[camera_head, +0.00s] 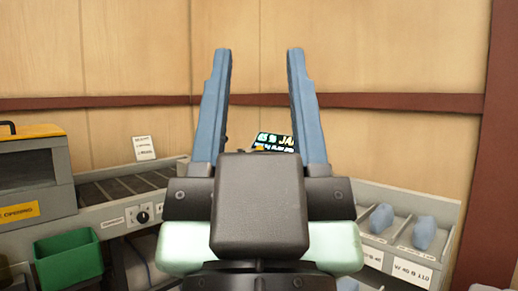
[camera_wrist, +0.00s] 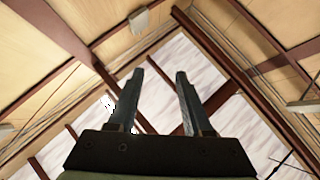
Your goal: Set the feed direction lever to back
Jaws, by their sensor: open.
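My gripper (camera_head: 259,52) points upward in the middle of the head view, its two blue-grey fingers wide apart with nothing between them. The wrist view also shows the open gripper (camera_wrist: 160,73) aimed at the ceiling. I cannot make out the feed direction lever for sure in either view; my gripper and wrist cover the middle of the equipment. A dark round knob (camera_head: 142,217) sits on the labelled front panel of the roller conveyor (camera_head: 120,188), left of my gripper and apart from it.
A grey machine with a yellow top (camera_head: 32,131) stands at the left. A green bin (camera_head: 68,259) is below it. A small lit display (camera_head: 276,141) shows between my fingers. Blue pillows (camera_head: 381,218) lie in labelled compartments at the right. Space above the equipment is free.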

